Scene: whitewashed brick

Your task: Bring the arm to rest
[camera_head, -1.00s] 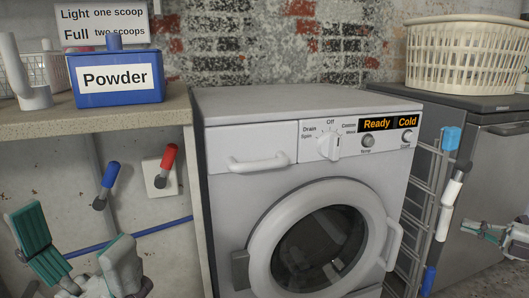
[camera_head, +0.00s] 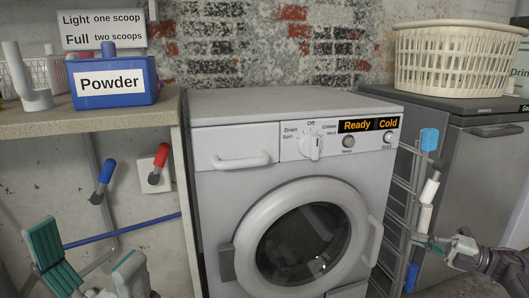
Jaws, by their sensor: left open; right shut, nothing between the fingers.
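My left gripper (camera_head: 88,272) is open and empty at the lower left, with its two green-padded fingers well apart. It is in front of the wall below the counter. My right gripper (camera_head: 428,243) is shut and empty at the right. Its fingertips are in front of the wire rack (camera_head: 402,190), close to a white, brush-like item (camera_head: 428,200); I cannot tell whether they touch. The washing machine (camera_head: 235,178) stands between the two grippers. Its round door (camera_head: 225,262) looks shut, and its display reads Ready and Cold.
A blue Powder box (camera_head: 112,104) stands on the counter (camera_head: 60,125) at the left. Red and blue valve handles (camera_head: 155,176) are on the wall below. A cream basket (camera_head: 455,60) sits on the grey appliance (camera_head: 490,160) at the right. The machine's top (camera_head: 280,104) is clear.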

